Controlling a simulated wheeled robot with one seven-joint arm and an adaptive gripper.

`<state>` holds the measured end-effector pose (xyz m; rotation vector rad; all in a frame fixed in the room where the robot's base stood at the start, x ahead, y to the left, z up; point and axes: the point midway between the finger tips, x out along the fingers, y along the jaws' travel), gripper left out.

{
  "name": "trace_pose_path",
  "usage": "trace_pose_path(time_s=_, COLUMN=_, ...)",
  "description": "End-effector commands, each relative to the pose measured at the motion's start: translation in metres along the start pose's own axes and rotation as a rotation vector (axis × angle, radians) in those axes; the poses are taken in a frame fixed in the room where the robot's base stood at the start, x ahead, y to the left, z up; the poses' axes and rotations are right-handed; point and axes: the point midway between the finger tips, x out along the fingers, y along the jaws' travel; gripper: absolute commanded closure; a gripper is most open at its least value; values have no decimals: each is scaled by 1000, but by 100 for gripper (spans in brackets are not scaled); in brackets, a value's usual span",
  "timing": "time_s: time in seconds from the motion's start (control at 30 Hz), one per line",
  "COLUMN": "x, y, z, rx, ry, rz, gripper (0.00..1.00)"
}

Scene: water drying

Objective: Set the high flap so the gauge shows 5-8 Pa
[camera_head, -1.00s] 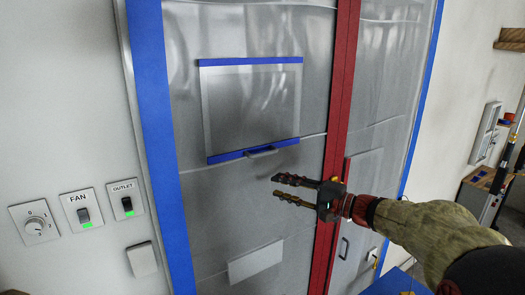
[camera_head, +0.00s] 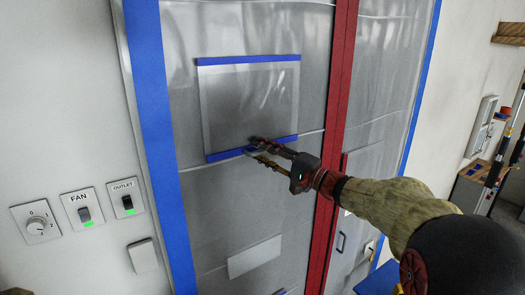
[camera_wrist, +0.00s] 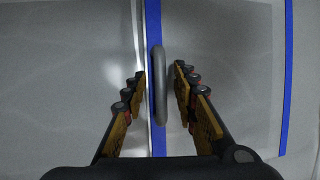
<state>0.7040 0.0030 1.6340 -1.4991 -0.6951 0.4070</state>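The high flap (camera_head: 235,100) is a clear rectangular panel on the plastic sheeting, with blue strips along its top and bottom. It appears to lie flat against the sheet. My gripper (camera_head: 256,149) is at the bottom strip, hiding most of the flap's handle in the head view. In the wrist view, the grey handle (camera_wrist: 158,88) stands between my open fingers (camera_wrist: 160,85), with a visible gap on each side. The blue bottom strip (camera_wrist: 154,25) runs behind it. No readable gauge is in view.
A dial (camera_head: 36,225), a FAN switch (camera_head: 84,213) and an OUTLET switch (camera_head: 126,203) are on the left wall; both switches show green. A lower pale panel (camera_head: 254,257) is below the flap. A red vertical strip (camera_head: 338,110) is right of it.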

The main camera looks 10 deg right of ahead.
Motion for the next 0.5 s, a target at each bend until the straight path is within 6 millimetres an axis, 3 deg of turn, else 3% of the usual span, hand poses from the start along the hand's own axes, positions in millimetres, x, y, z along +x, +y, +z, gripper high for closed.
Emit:
trace_pose_path(time_s=0.2, x=0, y=0, z=0, rx=0, ry=0, rz=0, gripper=71)
trace_pose_path(time_s=0.5, x=0, y=0, z=0, rx=0, ry=-1, rz=0, gripper=88)
